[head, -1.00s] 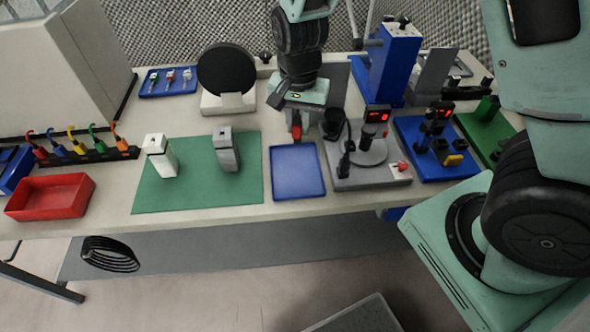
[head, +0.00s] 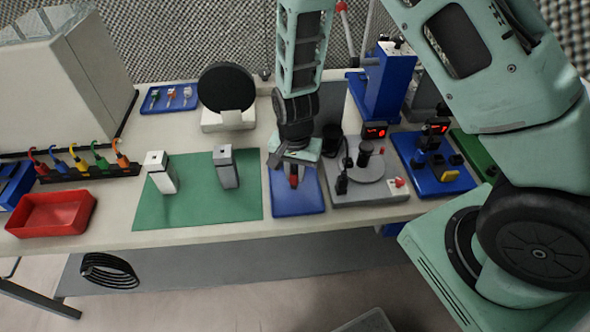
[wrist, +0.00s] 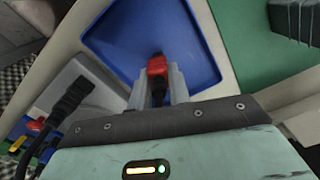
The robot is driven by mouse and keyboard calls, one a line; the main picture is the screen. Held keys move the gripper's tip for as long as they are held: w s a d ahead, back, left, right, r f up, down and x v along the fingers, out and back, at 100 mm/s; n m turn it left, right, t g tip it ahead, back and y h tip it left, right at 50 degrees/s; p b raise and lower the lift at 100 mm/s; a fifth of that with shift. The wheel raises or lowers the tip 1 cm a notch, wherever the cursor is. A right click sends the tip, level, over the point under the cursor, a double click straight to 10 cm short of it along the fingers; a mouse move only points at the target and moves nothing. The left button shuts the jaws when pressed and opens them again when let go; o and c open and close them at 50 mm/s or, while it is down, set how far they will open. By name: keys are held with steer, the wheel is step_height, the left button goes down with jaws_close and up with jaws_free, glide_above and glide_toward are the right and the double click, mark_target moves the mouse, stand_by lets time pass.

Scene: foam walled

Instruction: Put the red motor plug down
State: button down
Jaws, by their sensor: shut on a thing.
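My gripper (head: 293,180) is shut on the red motor plug (wrist: 157,67), which sticks out between the two grey fingers in the wrist view. In the head view the red plug (head: 294,181) shows as a small red spot below my gripper. The plug is over the blue tray (head: 298,205), which lies flat on the bench. The wrist view shows the tray (wrist: 190,30) beyond the plug, with its floor bare. I cannot tell whether the plug touches the tray.
A grey device with a round plate (head: 368,178) and a black plug stands right of the tray. A green mat (head: 195,205) with two upright grey-white blocks lies left. A blue stand (head: 388,85) rises behind. A red bin (head: 50,213) is far left.

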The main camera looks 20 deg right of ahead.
steer(key=shift+f, duration=0.1)
steer(key=c, duration=1.7)
jaws_free()
steer(key=shift+f, duration=0.1)
steer(key=shift+c, duration=0.2)
steer(key=o, duration=0.4)
step_height(320, 180, up, 12)
steer(key=shift+f+b, duration=0.1)
steer(key=shift+b, duration=0.7)
steer(key=shift+s+a+r+n+y, duration=0.1)
steer(key=shift+s+a+r+n, duration=1.3)
steer(key=shift+s+n, duration=1.65)
steer(key=shift+s+a+r+n+y, duration=0.1)
steer(key=shift+s+a+r+n, duration=0.75)
steer(key=shift+s+r+n, duration=2.15)
steer(key=shift+s+a+r+n+y, duration=0.1)
steer(key=shift+s+a+r+n, duration=1.3)
steer(key=shift+s, duration=2.95)
